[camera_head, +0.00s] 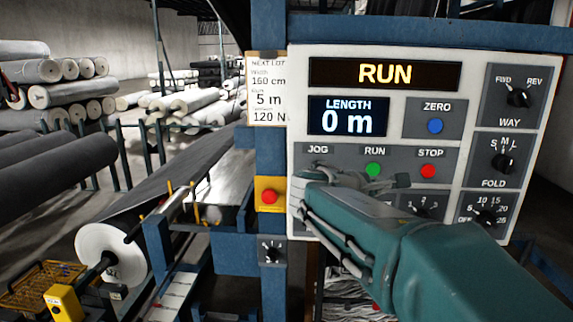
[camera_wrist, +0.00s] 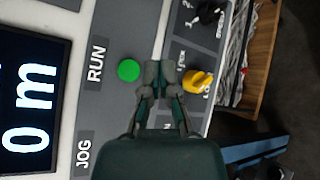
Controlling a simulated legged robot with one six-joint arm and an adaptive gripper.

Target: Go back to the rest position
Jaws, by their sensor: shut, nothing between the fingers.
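The control panel (camera_head: 470,75) fills the right of the head view. Its upper display (camera_head: 385,74) reads RUN and its length display (camera_head: 347,116) reads 0 m. The green RUN button (camera_head: 373,170) sits left of the red STOP button (camera_head: 428,171). My gripper (camera_head: 405,180) is in front of the panel, just right of and below the green button. In the wrist view my gripper (camera_wrist: 158,72) is shut and empty, its tips beside the green button (camera_wrist: 128,70). I cannot tell whether they touch the panel. My arm hides the JOG button and part of the lower panel.
A yellow knob (camera_wrist: 197,82) is close to my fingertips in the wrist view. A red button on a yellow box (camera_head: 269,196) is on the blue post left of the panel. A large roll (camera_head: 110,252) and stacked grey rolls (camera_head: 60,70) stand at left.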

